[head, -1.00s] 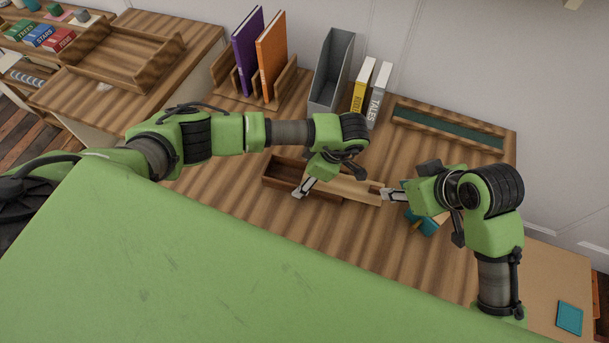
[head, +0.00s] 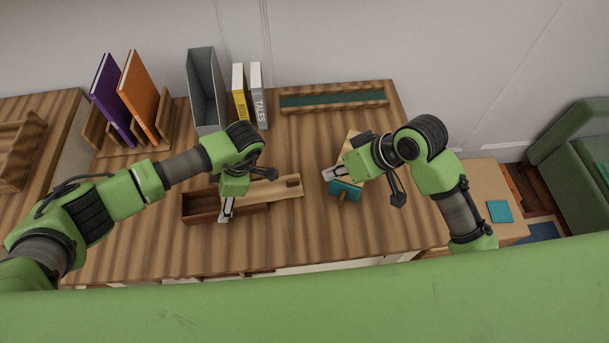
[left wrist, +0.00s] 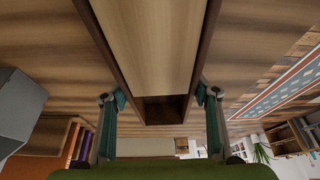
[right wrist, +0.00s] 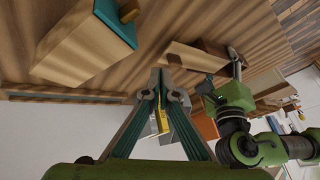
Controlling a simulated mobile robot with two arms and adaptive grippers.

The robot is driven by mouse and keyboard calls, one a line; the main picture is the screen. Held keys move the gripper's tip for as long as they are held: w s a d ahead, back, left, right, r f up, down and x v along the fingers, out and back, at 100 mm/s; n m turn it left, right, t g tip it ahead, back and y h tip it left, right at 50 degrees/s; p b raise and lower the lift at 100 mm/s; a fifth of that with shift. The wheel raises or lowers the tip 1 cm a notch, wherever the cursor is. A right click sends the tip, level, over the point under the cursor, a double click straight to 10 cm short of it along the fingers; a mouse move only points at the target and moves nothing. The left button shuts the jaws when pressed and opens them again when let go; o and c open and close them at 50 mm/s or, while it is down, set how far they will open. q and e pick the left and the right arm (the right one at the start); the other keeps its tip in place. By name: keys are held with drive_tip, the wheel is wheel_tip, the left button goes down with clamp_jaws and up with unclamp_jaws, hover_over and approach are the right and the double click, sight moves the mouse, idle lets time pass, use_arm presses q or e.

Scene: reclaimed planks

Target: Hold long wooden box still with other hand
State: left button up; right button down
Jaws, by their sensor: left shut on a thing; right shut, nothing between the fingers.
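The long wooden box (head: 200,205) is dark brown and lies on the desk, with a pale lid (head: 285,188) slid partly out to the right. Its left end is open and empty. My left gripper (head: 226,210) is shut across the box; in the left wrist view (left wrist: 163,98) its teal pads flank the two side walls. My right gripper (head: 328,174) is shut and empty, right of the lid's end and apart from it. In the right wrist view its fingertips (right wrist: 160,95) meet, and the box (right wrist: 209,58) is beyond them.
A wooden block with a teal face and knob (head: 345,190) lies just below my right gripper. A grey file holder (head: 207,90), yellow and grey books (head: 258,95), a rack with purple and orange books (head: 138,95) and a green-lined tray (head: 335,98) stand behind. The desk front is clear.

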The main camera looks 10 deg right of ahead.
use_arm(q)
drive_tip(key=shift+d, duration=0.1)
use_arm(e)
drive_tip(key=d+m, duration=0.2)
drive_tip(key=d+m+y, duration=0.1)
drive_tip(key=d, duration=0.1)
drive_tip(key=shift+w+r, duration=0.15)
drive_tip(key=shift+w, duration=0.25)
drive_tip(key=x, duration=0.9)
drive_tip(key=shift+w+a+f, duration=0.2)
drive_tip(key=shift+w, duration=0.05)
drive_tip(key=a, duration=0.2)
drive_tip(key=shift+s+a+r, duration=0.1)
drive_tip(key=shift+s+a, duration=0.05)
drive_tip(key=shift+a, duration=0.75)
approach(273, 185)
drive_tip(key=x, duration=0.5)
drive_tip(key=shift+d, duration=0.1)
